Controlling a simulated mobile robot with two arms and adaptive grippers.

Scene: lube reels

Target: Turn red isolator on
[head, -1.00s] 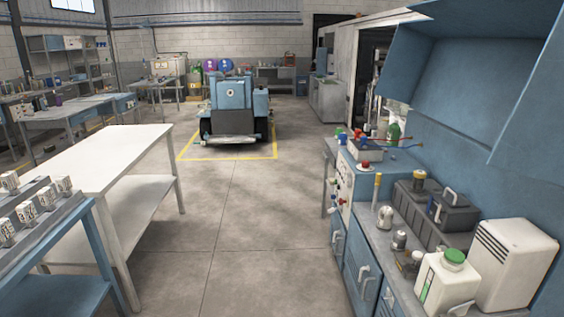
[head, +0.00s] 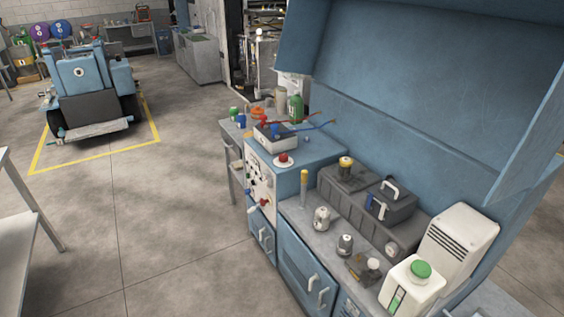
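A blue cabinet unit with a pale control panel (head: 258,178) stands at the middle of the head view, its panel facing left. A small red handle or knob (head: 264,204) sticks out low on the panel's face, beside pale and blue parts. A red round knob on a white base (head: 284,158) sits on top of the same unit. I cannot tell for sure which of the two is the red isolator, nor its on or off position. Neither of my grippers is in view.
The bench to the right holds a dark battery-like box (head: 345,190), small metal canisters (head: 321,218), a white jug with a green cap (head: 412,285) and a white vented box (head: 457,243). A blue vehicle (head: 85,88) stands far left. Grey floor left of the bench is clear.

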